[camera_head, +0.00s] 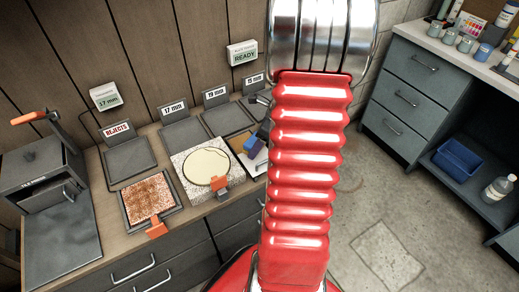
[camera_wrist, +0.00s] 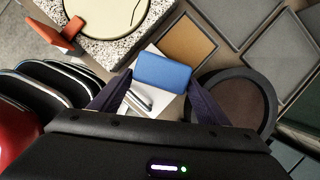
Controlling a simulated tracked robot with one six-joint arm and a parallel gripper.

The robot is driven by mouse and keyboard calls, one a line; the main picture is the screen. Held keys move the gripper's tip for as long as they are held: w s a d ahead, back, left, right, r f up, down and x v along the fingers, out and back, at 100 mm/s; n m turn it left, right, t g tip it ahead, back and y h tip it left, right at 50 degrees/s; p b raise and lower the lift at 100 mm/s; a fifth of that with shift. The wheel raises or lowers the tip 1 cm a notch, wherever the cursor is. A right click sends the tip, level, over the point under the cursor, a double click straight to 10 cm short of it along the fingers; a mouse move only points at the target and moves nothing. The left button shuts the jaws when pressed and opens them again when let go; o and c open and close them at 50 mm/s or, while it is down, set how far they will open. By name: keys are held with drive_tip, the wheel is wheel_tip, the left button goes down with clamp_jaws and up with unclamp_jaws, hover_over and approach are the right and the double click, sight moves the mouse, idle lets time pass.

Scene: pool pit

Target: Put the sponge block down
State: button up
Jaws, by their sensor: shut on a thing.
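The blue sponge block (camera_wrist: 164,72) sits between the two dark fingers of my gripper (camera_wrist: 163,80) in the wrist view. The fingers are shut on its two short sides. In the head view the sponge block (camera_head: 251,145) shows as a small blue shape over the counter, just left of my red arm. It seems to be above a white sheet or plate (camera_wrist: 143,100) and beside a flat ochre pad (camera_wrist: 188,43). Its height above the surface is hard to tell. My arm hides much of the gripper in the head view.
A speckled stone slab with a pale round disc (camera_head: 205,165) stands left of the gripper. A rusty plate (camera_head: 146,198) with an orange clip lies further left. Grey trays (camera_head: 183,136) line the back. A dark round dish (camera_wrist: 232,102) is close by the right finger.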

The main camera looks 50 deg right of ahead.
drive_tip(key=shift+f, duration=1.75)
drive_tip(key=o, duration=1.4)
drive_tip(key=v, duration=1.2)
